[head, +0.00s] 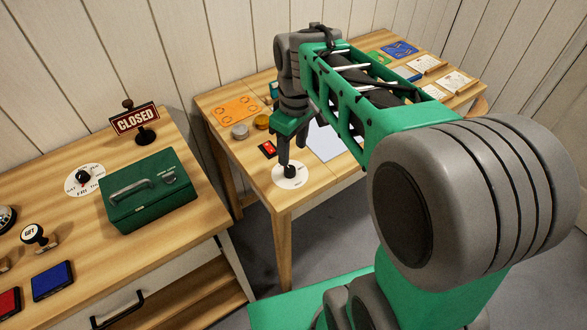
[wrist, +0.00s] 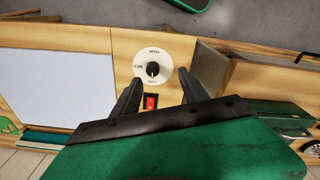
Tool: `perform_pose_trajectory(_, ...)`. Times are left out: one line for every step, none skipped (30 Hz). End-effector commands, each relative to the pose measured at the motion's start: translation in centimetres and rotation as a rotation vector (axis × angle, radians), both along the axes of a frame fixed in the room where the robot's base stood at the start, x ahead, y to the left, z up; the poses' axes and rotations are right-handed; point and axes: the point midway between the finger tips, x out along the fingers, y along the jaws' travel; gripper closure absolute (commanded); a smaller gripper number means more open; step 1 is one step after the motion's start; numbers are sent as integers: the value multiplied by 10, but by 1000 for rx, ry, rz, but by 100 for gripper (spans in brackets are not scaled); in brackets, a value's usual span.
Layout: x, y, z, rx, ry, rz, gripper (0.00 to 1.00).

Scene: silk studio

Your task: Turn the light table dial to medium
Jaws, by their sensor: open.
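The light table dial is a black knob (head: 290,171) on a round white plate (head: 279,182), at the near corner of the far wooden table. In the wrist view the knob (wrist: 153,69) sits in its plate (wrist: 142,58), ahead of the fingertips. The plate's small labels are too blurred to read surely, and I cannot tell the setting. My gripper (head: 293,160) points down at the dial. In the wrist view its fingers (wrist: 160,80) are apart with nothing between them. The head view does not show clearly whether a finger touches the knob. The white light panel (wrist: 50,85) lies left of the dial.
A red switch (wrist: 150,102) lies close to the dial. An orange mat (head: 237,109) and round tins (head: 240,131) are farther back. The left table holds a green box (head: 148,188), another dial (head: 83,177), a CLOSED sign (head: 135,119) and stamp pads (head: 52,281). A floor gap separates the tables.

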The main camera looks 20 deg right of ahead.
Motion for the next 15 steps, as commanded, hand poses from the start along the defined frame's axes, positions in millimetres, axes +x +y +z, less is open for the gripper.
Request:
perform_pose_trajectory(17, -3, -21, 0, 41, 80, 49)
perform_pose_trajectory(24, -4, -26, 1, 57, 130, 49)
perform_pose_trajectory(32, -6, -31, 3, 74, 183, 49)
perform_pose_trajectory(36, -6, -34, 4, 84, 213, 49)
perform_pose_trajectory(39, -7, -36, 5, 93, 235, 49)
perform_pose_trajectory(41, -7, -39, 6, 99, 255, 49)
perform_pose_trajectory(42, -7, -41, 6, 101, 263, 49)
perform_pose_trajectory(42, -7, -44, 7, 103, 268, 49)
perform_pose_trajectory(42, -6, -49, 8, 102, 269, 49)
perform_pose_trajectory(41, -6, -54, 7, 103, 268, 49)
perform_pose_trajectory(40, -5, -59, 7, 104, 268, 49)
perform_pose_trajectory(40, -5, -67, 7, 104, 268, 49)
perform_pose_trajectory(40, -4, -73, 7, 103, 267, 49)
perform_pose_trajectory(39, -4, -79, 7, 103, 267, 49)
perform_pose_trajectory(39, -4, -87, 7, 101, 267, 49)
